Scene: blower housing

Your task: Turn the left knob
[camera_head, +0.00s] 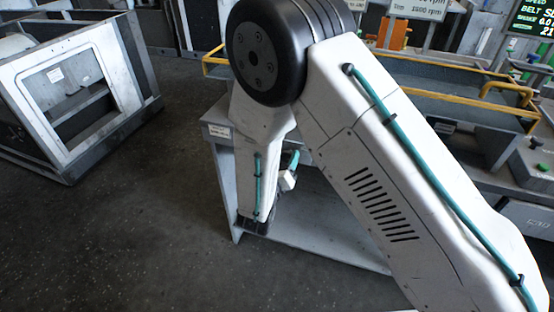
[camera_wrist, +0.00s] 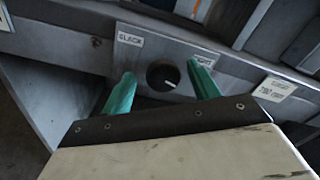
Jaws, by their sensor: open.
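A round dark knob (camera_wrist: 161,74) with a short white mark at its lower right sits on a grey plate (camera_wrist: 140,58) in the wrist view. The plate has a "SLACK" label on its left and a partly hidden label on its right. My gripper (camera_wrist: 162,69) is open, with one teal finger on each side of the knob in the picture. I cannot tell whether the fingers touch it. No other knob shows in the wrist view. In the head view my arm hides the knob, and only a little of my gripper's teal shows.
Another label (camera_wrist: 274,88) is on the panel at right in the wrist view. In the head view, a grey machine frame (camera_head: 70,85) stands at left, with open dark floor (camera_head: 150,230) in front. Yellow rails (camera_head: 455,68) and a screen (camera_head: 533,20) are at right.

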